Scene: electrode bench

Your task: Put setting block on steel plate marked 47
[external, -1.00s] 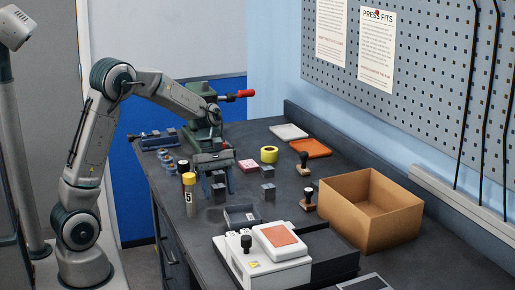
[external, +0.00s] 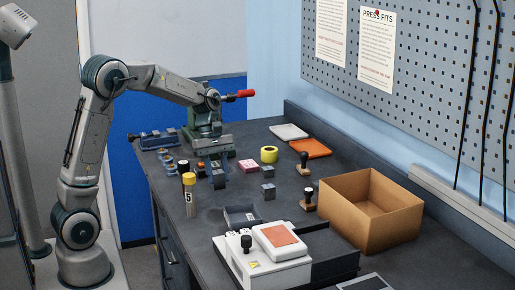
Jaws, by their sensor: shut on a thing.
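My gripper (external: 219,168) hangs below the wrist over the left middle of the bench, pointing down. It is shut on a small dark grey block (external: 219,181), partly covered by the fingers. I cannot tell whether the block touches the bench. Two similar grey blocks stand to the right, one farther back (external: 267,171) and one nearer (external: 268,191). No marking 47 is readable in this view, so I cannot pick out the steel plate.
An open cardboard box (external: 345,215) stands at right. Two dark-handled stamps (external: 304,160) (external: 308,198), a yellow tape roll (external: 269,154) and a pink box (external: 248,166) lie near. A yellow-capped tube marked 5 (external: 189,197) stands left. A grey tray (external: 232,210) lies in front.

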